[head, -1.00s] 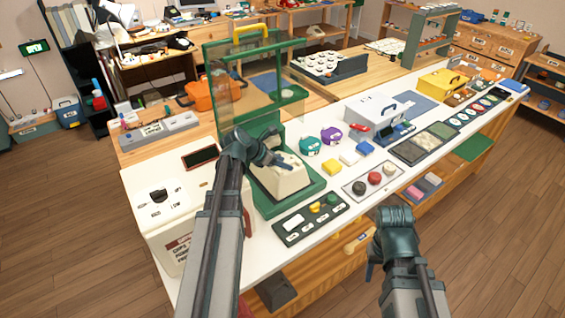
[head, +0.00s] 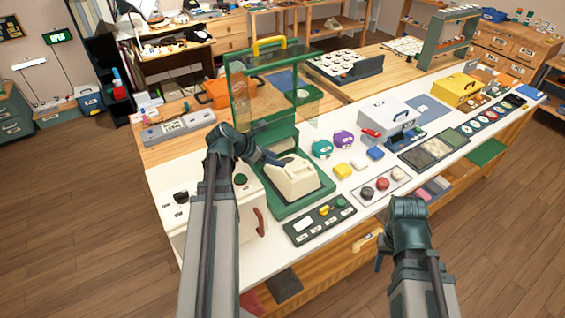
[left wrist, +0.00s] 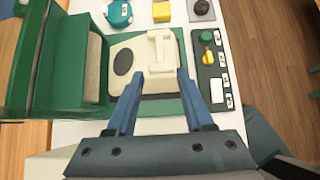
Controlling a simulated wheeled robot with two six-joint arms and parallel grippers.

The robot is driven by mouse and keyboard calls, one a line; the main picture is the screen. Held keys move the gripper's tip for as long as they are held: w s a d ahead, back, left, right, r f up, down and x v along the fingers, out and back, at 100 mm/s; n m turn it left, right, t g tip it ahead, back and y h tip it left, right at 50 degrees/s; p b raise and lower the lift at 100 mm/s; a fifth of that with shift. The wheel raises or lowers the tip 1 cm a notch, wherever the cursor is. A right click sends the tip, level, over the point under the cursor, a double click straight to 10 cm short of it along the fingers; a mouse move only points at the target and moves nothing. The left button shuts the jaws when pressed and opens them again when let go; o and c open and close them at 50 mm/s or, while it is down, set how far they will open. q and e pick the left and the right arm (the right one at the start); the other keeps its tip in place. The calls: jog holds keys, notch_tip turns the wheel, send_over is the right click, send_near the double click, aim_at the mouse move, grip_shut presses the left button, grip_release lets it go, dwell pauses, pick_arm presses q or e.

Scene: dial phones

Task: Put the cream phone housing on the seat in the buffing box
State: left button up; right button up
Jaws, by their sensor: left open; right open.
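The cream phone housing (head: 297,182) rests in the green buffing box (head: 318,200), on its base behind the low front rim. The seat under it is hidden. In the left wrist view the housing (left wrist: 133,62) lies beyond my fingers, with a dark round opening and a raised cradle. My left gripper (head: 282,163) is open at the housing's upper left edge. Its two blue fingers (left wrist: 160,76) are apart with nothing clamped between them; I cannot tell whether they touch the housing. My right gripper (head: 379,262) is open and empty, in front of the bench edge.
The box's clear green-framed guard (head: 268,60) stands raised behind the housing. A control panel (head: 320,221) lies in front of the box. A cream machine (head: 238,205) stands to the left. Teal (head: 322,149) and purple (head: 343,140) phones and colored blocks sit to the right.

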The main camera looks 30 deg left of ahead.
pick_arm(q)
jog(key=s+d+f+m+g, duration=0.2)
jog(key=d+m+g, duration=0.1)
jog(key=d+m, duration=0.55)
jog(key=s+d+f+m+g, duration=0.2)
jog(key=s+d+f+m, duration=0.1)
jog(key=d+m, duration=0.55)
jog(key=s+d+f+m+g+y, duration=0.1)
jog(key=s+d+m+g+y, duration=0.2)
jog(key=s+d+m, duration=0.7)
jog(key=d+m+y, duration=0.2)
jog(key=d+m, duration=0.1)
jog(key=m, duration=0.3)
jog(key=shift+s+f+m+y, duration=0.2)
jog(key=shift+m+y, duration=0.1)
jog(key=shift+m, duration=0.1)
jog(key=shift+c, duration=0.4)
